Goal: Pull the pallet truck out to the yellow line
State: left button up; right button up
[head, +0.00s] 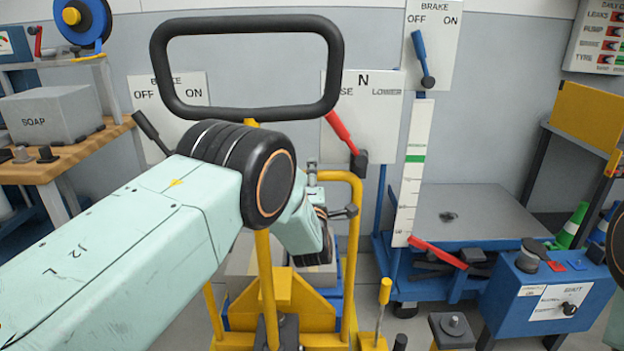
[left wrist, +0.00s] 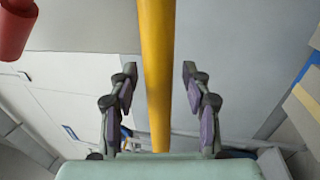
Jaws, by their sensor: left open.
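The pallet truck has a yellow frame (head: 285,292) and a black loop handle (head: 335,60) on a yellow shaft. It stands upright in the middle of the head view. My left arm crosses in front of the shaft and hides part of it. My left gripper (head: 335,195) is beside a yellow upright tube at the truck's right side. In the left wrist view, the left gripper (left wrist: 159,80) is open, with a yellow bar (left wrist: 156,60) running between its fingers, no clear contact visible. My right gripper is out of view. I see no yellow line on the floor.
A workbench (head: 70,165) with a soap box (head: 50,115) stands left. A blue lift table (head: 470,215) and a blue control box (head: 540,295) stand right. A red lever (head: 340,130) and wall panels are behind the truck. Little floor shows.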

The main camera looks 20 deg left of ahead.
pick_arm(q)
jog(key=shift+c, duration=0.3)
grip_shut()
jog(key=shift+f, duration=0.1)
dwell(0.4)
